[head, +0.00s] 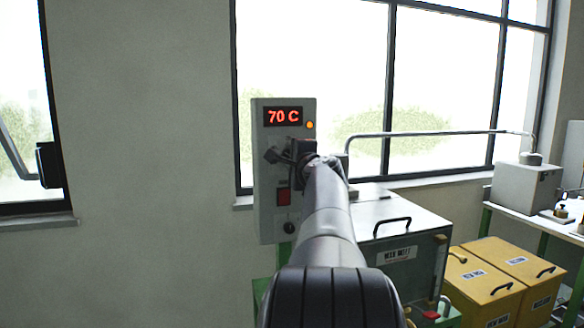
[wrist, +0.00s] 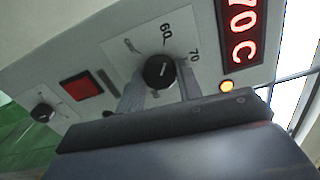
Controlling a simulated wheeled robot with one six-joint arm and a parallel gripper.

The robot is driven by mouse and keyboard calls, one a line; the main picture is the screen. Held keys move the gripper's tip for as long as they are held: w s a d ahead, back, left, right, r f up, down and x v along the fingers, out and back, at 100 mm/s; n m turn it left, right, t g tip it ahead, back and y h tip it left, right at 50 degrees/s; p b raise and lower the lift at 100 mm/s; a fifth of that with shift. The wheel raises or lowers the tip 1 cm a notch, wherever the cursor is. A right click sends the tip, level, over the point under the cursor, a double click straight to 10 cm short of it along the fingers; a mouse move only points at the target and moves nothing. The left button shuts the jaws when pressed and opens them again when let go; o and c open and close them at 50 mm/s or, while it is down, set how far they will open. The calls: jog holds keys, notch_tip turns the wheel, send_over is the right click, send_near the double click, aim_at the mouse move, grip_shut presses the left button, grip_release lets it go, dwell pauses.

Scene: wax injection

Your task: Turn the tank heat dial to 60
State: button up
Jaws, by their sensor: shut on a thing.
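The grey control box (head: 265,205) stands against the wall and carries a red display (head: 283,116) reading 70 C. The display also shows, partly cut off, in the wrist view (wrist: 241,30). The heat dial (wrist: 159,72) is a round black knob with a short white mark, on a pale scale plate where 60 and 70 can be read. I cannot tell exactly which number the mark meets. My gripper (wrist: 160,90) is shut on the dial, one finger on each side. In the head view my gripper (head: 284,154) is at the box front and hides the dial.
An orange lamp (head: 309,125) is beside the display. A red switch (head: 283,196) and a small black knob (head: 289,227) are below the gripper. A grey tank (head: 405,240) with a black handle stands right of the box. Yellow bins (head: 478,290) are farther right.

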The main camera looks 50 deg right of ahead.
jog(key=shift+f+n+b, duration=0.1)
jog(key=shift+n+b, duration=0.35)
jog(key=shift+n, duration=0.25)
jog(key=o, duration=1)
jog(key=shift+c, duration=0.2)
jog(key=b+v, duration=0.2)
jog(key=v, duration=0.8)
jog(key=shift+s+a+b, duration=0.15)
jog(key=shift+s+b, duration=0.2)
jog(key=shift+s, duration=0.05)
jog(key=shift+w, duration=0.15)
